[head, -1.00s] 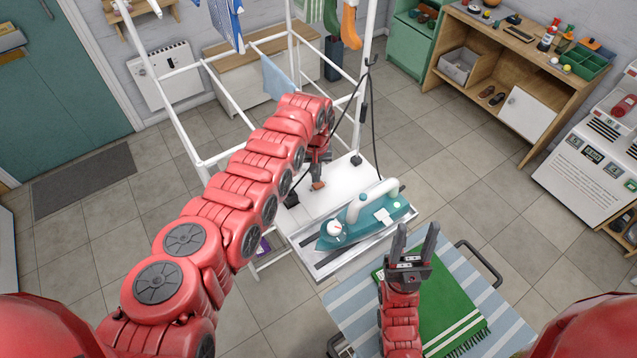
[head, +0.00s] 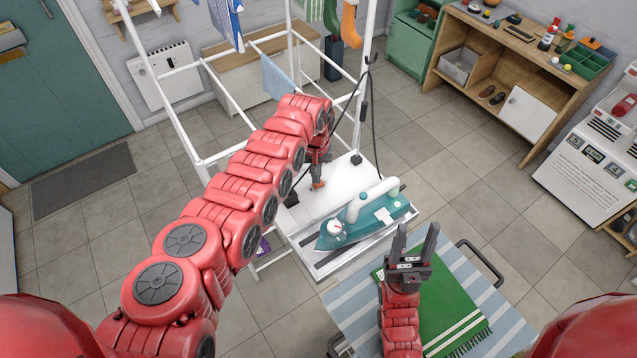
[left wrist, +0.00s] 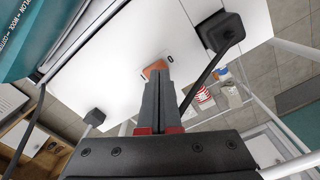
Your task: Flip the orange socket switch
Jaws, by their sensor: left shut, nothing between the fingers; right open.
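The orange socket switch (left wrist: 154,68) shows in the left wrist view, set in a white panel (left wrist: 95,67). In the head view a small orange patch of the switch (head: 318,184) shows at the tip of my left gripper (head: 315,181). My left gripper (left wrist: 153,85) is shut and empty. Its fingertips are over the near edge of the switch and hide part of it; I cannot tell whether they touch. My right gripper (head: 415,243) is open and empty above a green towel (head: 447,303).
A teal iron (head: 367,219) lies on a metal tray beside the white panel. A black plug (left wrist: 220,32) with a cord is close to my left fingers in the wrist view. White rack bars (head: 225,95) stand behind my left arm. The tiled floor at right is clear.

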